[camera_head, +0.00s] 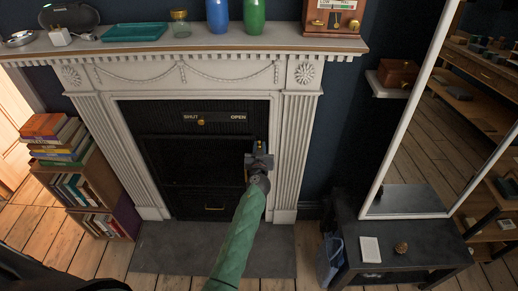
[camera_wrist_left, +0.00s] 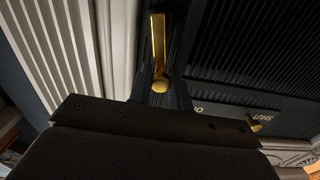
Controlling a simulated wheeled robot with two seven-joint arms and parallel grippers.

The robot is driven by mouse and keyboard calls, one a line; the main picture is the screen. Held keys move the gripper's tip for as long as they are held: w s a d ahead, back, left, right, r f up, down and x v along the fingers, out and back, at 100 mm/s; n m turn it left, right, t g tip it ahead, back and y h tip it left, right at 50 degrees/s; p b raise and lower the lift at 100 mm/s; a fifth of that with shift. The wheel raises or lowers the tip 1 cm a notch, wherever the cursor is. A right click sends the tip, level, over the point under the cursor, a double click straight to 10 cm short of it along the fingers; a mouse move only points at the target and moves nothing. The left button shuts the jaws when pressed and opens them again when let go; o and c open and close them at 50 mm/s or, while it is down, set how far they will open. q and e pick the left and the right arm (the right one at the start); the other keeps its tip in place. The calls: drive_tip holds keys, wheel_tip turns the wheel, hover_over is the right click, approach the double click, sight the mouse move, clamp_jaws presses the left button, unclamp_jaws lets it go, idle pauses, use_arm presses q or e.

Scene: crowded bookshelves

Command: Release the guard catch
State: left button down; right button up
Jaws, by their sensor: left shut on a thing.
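The guard catch (camera_wrist_left: 158,45) is a brass lever with a rounded end on a dark upright plate, at the top middle of the left wrist view. In the head view a small piece of its brass (camera_head: 259,146) shows at the right side of the black fireplace opening. My left gripper (camera_head: 260,161) is at that spot, at the end of my green arm, and is shut on the catch. The fingertips' contact is mostly hidden. The dark fireguard (camera_head: 185,158) fills the opening. My right gripper is not in view.
Above the guard, a brass knob (camera_head: 201,122) sits on a plate marked SHUT and OPEN, nearer SHUT. The white fireplace surround (camera_head: 299,150) stands close right of my gripper. A dark low table (camera_head: 400,247) is at the right and stacked books (camera_head: 58,140) at the left.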

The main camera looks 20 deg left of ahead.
use_arm(q)
drive_tip(key=shift+w+d+f+m+b, duration=0.1)
drive_tip(key=shift+d+m+b, duration=0.1)
drive_tip(key=shift+m+b, duration=0.35)
drive_tip(key=shift+d+m+b, duration=0.15)
drive_tip(key=shift+m+b, duration=0.1)
drive_tip(key=shift+b, duration=0.05)
drive_tip(key=shift+w+d+r+m+b, duration=0.1)
drive_tip(key=shift+d+m+b, duration=0.1)
drive_tip(key=shift+m, duration=0.15)
drive_tip(key=shift+d+r+m+b, duration=0.1)
drive_tip(key=shift+m+b, duration=0.1)
drive_tip(key=shift+m, duration=0.15)
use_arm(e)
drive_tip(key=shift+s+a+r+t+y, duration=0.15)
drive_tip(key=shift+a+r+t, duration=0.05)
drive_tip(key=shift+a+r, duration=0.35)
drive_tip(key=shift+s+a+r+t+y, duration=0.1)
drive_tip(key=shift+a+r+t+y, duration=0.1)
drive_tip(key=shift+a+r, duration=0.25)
use_arm(q)
drive_tip(key=c, duration=1.4)
unclamp_jaws()
drive_tip(key=shift+o, duration=0.2)
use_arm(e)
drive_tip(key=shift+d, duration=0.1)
use_arm(q)
drive_tip(key=shift+f, duration=0.1)
